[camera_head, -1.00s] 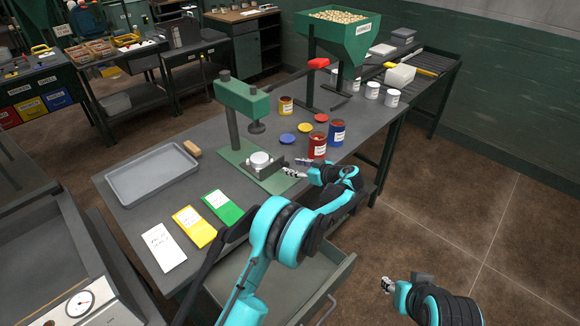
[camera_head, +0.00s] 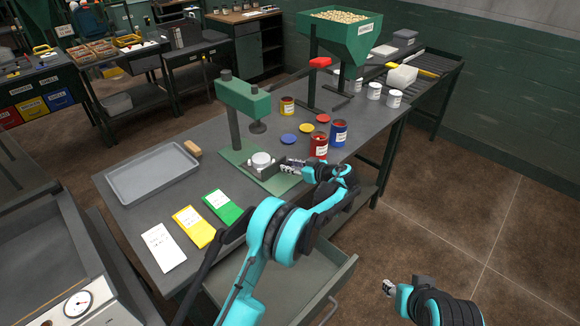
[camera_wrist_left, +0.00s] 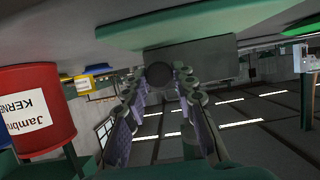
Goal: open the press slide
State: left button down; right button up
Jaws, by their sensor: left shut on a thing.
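The green press (camera_head: 243,98) stands on the grey workbench, with its dark ram above a green base. At its foot is the low grey slide (camera_head: 268,172), with a round white piece (camera_head: 261,159) at the slide's far left. My left gripper (camera_head: 287,165) is at the slide's right end. In the left wrist view, the two fingers close around a dark round knob (camera_wrist_left: 160,74) in front of a grey block, which I take for the slide's handle. My right gripper (camera_head: 388,287) hangs low at the right, away from the bench; its fingers are too small to judge.
A red can (camera_head: 318,147) stands just right of my left gripper, also large in the left wrist view (camera_wrist_left: 35,110). A blue can (camera_head: 338,133) is behind it. A grey tray (camera_head: 153,174) lies left. An open drawer (camera_head: 285,280) juts out below the bench.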

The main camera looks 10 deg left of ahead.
pick_arm(q)
jog(key=s+d, duration=0.7)
jog(key=d, duration=0.3)
jog(key=shift+d, duration=0.2)
jog(key=shift+w, duration=0.1)
jog(key=c, duration=1.2)
grip_release()
jog(key=v, duration=1.2)
